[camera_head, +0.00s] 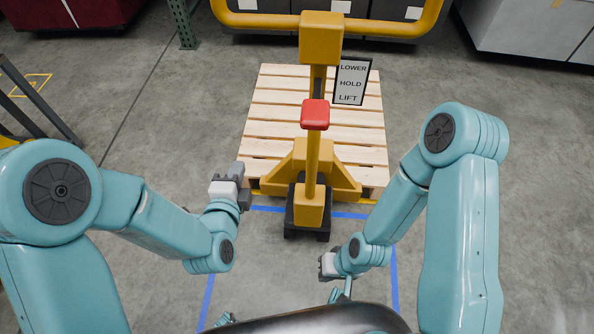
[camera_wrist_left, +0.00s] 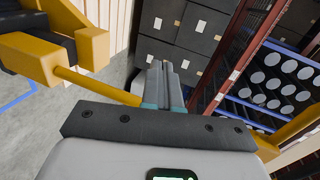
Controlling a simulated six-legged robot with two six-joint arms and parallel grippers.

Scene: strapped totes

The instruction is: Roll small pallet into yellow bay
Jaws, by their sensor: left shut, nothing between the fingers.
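The small wooden pallet (camera_head: 265,115) lies flat on the floor ahead, with light slats. A yellow pallet jack (camera_head: 312,200) stands at its near edge, its upright handle topped by a yellow block, with a red knob (camera_head: 315,115) lower down. My left gripper (camera_head: 243,182) is shut and empty, left of the jack near the pallet's front left corner. In the left wrist view its fingers (camera_wrist_left: 166,85) are together, and a yellow bar (camera_wrist_left: 95,85) runs beside them. My right gripper (camera_head: 326,265) is low, right of the jack's base; its fingers are too small to read. I cannot identify the yellow bay with certainty.
A sign (camera_head: 351,82) reading LOWER, HOLD, LIFT stands by the handle. Blue floor tape (camera_head: 350,216) runs near the jack. A yellow floor marking (camera_head: 30,85) lies left. Bare concrete lies either side of the pallet.

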